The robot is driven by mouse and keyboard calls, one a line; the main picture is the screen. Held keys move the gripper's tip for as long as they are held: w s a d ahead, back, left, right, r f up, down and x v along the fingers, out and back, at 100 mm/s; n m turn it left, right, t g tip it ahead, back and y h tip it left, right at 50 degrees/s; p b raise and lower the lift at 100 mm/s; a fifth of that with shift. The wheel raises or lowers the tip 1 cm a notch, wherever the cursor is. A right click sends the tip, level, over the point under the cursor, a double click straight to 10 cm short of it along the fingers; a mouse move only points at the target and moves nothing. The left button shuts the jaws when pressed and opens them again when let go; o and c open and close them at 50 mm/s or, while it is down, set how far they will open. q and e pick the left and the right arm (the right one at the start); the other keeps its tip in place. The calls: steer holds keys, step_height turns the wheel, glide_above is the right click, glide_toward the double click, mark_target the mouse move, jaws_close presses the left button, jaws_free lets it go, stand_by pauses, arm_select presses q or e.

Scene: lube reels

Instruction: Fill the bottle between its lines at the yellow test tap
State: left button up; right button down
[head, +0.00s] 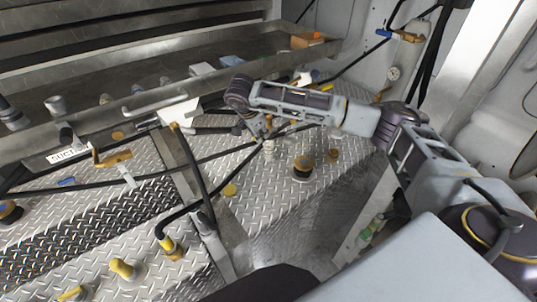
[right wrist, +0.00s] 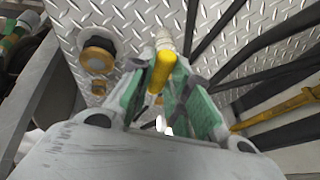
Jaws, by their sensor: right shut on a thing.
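My right gripper (head: 266,136) points down over the tread-plate deck in the head view. In the right wrist view, its green-padded fingers (right wrist: 159,85) are shut on a yellow cylindrical piece (right wrist: 162,70). A pale fitting shows just beyond this piece. It looks like part of the yellow test tap, but I cannot be sure. In the head view the hand and forearm partly cover this spot. I cannot make out the bottle or its lines clearly. My left gripper is not in view.
A dark, yellow-topped fitting (head: 303,168) stands right of my right gripper. Black hoses (head: 192,165) cross the deck on the left. A metal shelf (head: 130,110) runs along the back. A small green and white item (head: 372,229) is at lower right, unclear.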

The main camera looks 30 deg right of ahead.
steer(key=shift+s+f+h, duration=0.1)
steer(key=shift+f+h, duration=0.1)
steer(key=shift+h, duration=0.1)
steer(key=c, duration=1.3)
jaws_free()
steer(key=shift+o, duration=0.2)
steer(key=shift+a+r, duration=0.1)
steer(key=shift+r, duration=0.05)
steer(key=v, duration=1.1)
steer(key=shift+a+r, duration=0.15)
steer(key=shift+r, duration=0.15)
steer(key=shift+s, duration=0.15)
